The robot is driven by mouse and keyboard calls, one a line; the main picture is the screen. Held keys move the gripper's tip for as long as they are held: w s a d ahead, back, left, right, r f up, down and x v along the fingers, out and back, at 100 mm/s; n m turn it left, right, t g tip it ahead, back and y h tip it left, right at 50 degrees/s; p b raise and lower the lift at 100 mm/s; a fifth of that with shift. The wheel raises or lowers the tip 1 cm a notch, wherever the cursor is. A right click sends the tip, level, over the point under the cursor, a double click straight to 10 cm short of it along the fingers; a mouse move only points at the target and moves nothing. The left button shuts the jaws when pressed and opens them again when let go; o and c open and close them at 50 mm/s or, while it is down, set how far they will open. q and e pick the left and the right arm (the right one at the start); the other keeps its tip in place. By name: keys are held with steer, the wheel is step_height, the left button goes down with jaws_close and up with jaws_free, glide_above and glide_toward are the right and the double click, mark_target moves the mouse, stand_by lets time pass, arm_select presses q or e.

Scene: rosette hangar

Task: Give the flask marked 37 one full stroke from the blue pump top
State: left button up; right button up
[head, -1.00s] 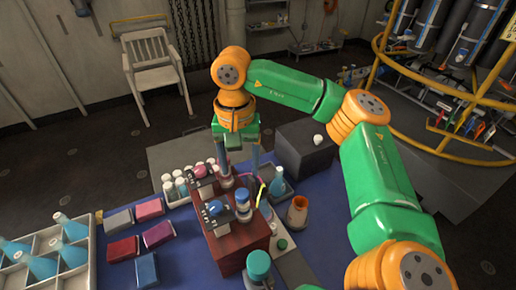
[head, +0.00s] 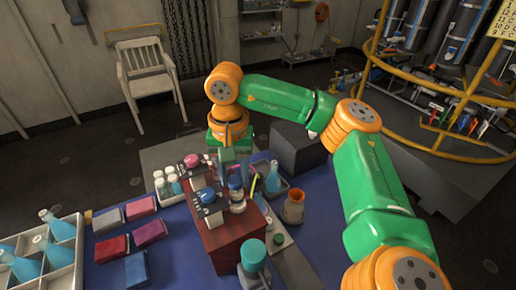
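The blue pump top (head: 207,195) sits near the front of a red-brown wooden stand (head: 226,236), with a pink pump top (head: 191,160) behind it. Each has a dark label plate with markings too small to read. A pale blue flask (head: 272,180) stands in a small tray right of the stand. Other pale blue flasks (head: 27,268) are in a divided white rack (head: 78,255) at far left. I cannot read 37 on any flask. My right gripper (head: 234,170) points down behind the stand, its fingers apart with nothing visible between them. My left gripper is out of view.
An orange-brown jar (head: 293,207) stands right. Several white-capped vials (head: 167,184) are at back left. Red and blue boxes (head: 112,248) lie left. A dark block (head: 298,150) stands behind.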

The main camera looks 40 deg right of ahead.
steer(key=shift+c, duration=0.6)
steer(key=shift+r+p, duration=0.9)
steer(key=shift+r, duration=0.1)
steer(key=shift+f+b, duration=0.8)
steer(key=shift+f, duration=0.2)
steer(key=o, duration=0.8)
steer(key=shift+o, duration=0.9)
steer(key=shift+w+d, duration=0.15)
